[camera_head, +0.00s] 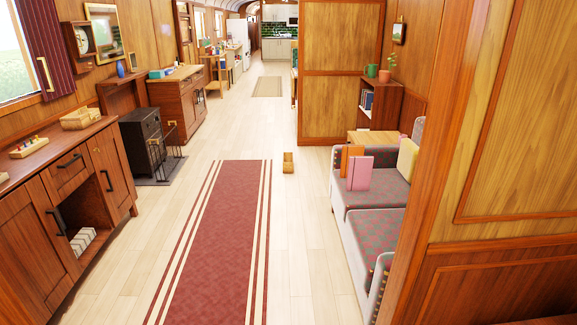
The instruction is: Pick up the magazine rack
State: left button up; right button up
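Neither of my grippers shows in the head view, and nothing is seen touching the holder.
A red runner (215,240) lies along the clear aisle. Cabinets (72,190) and a black stove (143,138) line the left. A patterned sofa (372,195), a bookcase (381,102) and a near wooden partition (440,180) stand on the right.

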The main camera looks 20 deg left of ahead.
aim_at(287, 156)
jog(key=i+j+u, duration=0.2)
jog(key=i, duration=0.15)
jog(key=i+j+u, duration=0.2)
jog(key=i, duration=0.15)
jog(key=i+u, duration=0.4)
jog(key=i, duration=3.9)
